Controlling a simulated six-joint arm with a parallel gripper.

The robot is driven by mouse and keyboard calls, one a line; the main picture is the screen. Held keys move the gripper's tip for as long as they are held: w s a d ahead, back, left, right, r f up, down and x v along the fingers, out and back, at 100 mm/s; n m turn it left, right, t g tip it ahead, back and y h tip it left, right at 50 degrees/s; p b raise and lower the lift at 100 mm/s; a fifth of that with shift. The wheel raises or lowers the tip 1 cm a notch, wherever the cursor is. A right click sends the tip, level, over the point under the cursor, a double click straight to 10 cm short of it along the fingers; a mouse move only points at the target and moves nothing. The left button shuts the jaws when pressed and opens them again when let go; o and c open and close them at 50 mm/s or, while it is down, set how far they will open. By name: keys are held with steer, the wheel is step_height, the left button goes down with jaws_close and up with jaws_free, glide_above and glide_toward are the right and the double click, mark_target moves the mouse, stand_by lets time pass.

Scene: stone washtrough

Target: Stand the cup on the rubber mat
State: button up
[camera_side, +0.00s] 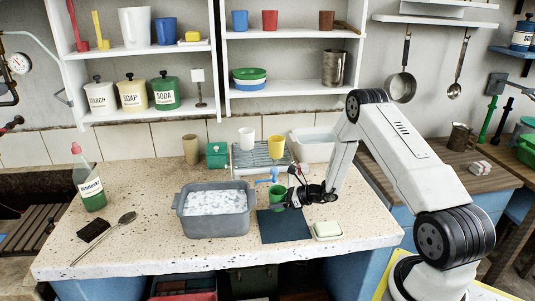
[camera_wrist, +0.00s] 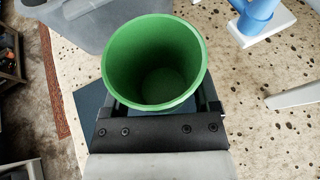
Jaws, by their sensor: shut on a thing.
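The green cup (camera_side: 277,197) is held in my gripper (camera_side: 289,196), which comes in from the right. In the wrist view the cup (camera_wrist: 155,60) stands between both fingers with its open mouth towards the camera, and it looks empty. The cup looks about upright. The rubber mat (camera_side: 284,227) is a dark blue square lying flat on the speckled counter, and nothing stands on its visible part. The cup shows at the mat's back edge in the side view; its height above it is hard to tell. Part of the mat (camera_wrist: 90,108) shows beside the gripper in the wrist view.
A grey basin of suds (camera_side: 213,210) stands left of the mat, close by. A soap bar on a dish (camera_side: 327,230) lies right of it. A blue tap (camera_side: 268,177) and a rack (camera_side: 262,158) with white and yellow cups stand behind.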

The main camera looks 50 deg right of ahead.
steer(key=shift+f, duration=1.55)
steer(key=shift+f, duration=0.1)
steer(key=o, duration=1.1)
steer(key=shift+s+d+r, duration=0.25)
steer(key=shift+s+r, duration=0.05)
steer(key=shift+s, duration=0.1)
steer(key=v, duration=1.1)
